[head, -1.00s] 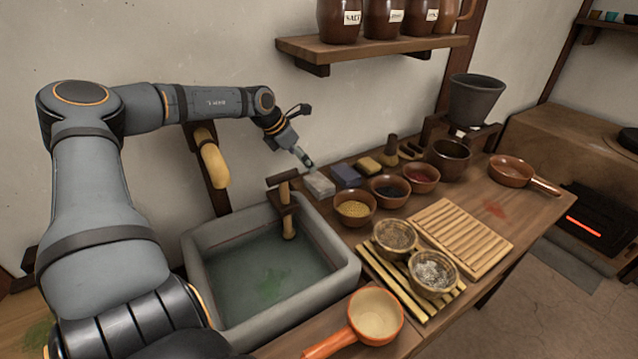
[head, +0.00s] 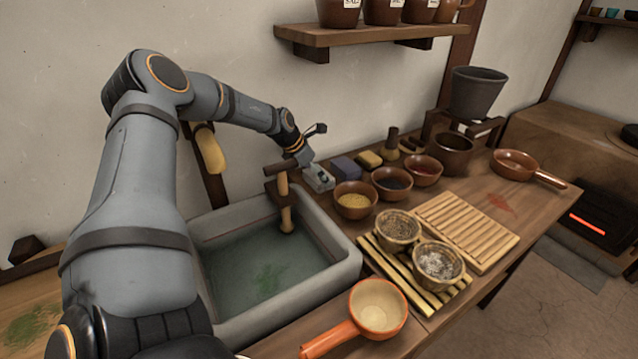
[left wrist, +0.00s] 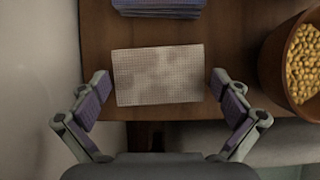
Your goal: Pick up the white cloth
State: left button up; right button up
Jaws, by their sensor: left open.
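The white cloth (left wrist: 160,75) is a pale, folded, waffle-textured rectangle with faint grey stains. In the left wrist view it lies flat on the wooden counter, between and just ahead of my open left fingers (left wrist: 158,105). A gap shows between each fingertip and the cloth's sides. In the head view my left gripper (head: 314,173) is above the cloth (head: 318,182) at the counter's back edge by the wall, and hides much of it. My right gripper is not in view.
A blue-grey folded stack (head: 345,168) lies just beyond the cloth. A bowl of yellow grains (head: 354,200) stands close on its right. The stone basin (head: 340,250) and its wooden tap (head: 284,200) are just in front. Several more bowls stand to the right.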

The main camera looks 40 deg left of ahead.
pick_arm(q)
jog(key=shift+r, duration=0.1)
jog(key=c, duration=0.9)
jog(key=shift+r, duration=0.25)
notch_tip(320, 180, up, 10)
jog(key=p, duration=0.1)
jog(key=shift+f, duration=0.25)
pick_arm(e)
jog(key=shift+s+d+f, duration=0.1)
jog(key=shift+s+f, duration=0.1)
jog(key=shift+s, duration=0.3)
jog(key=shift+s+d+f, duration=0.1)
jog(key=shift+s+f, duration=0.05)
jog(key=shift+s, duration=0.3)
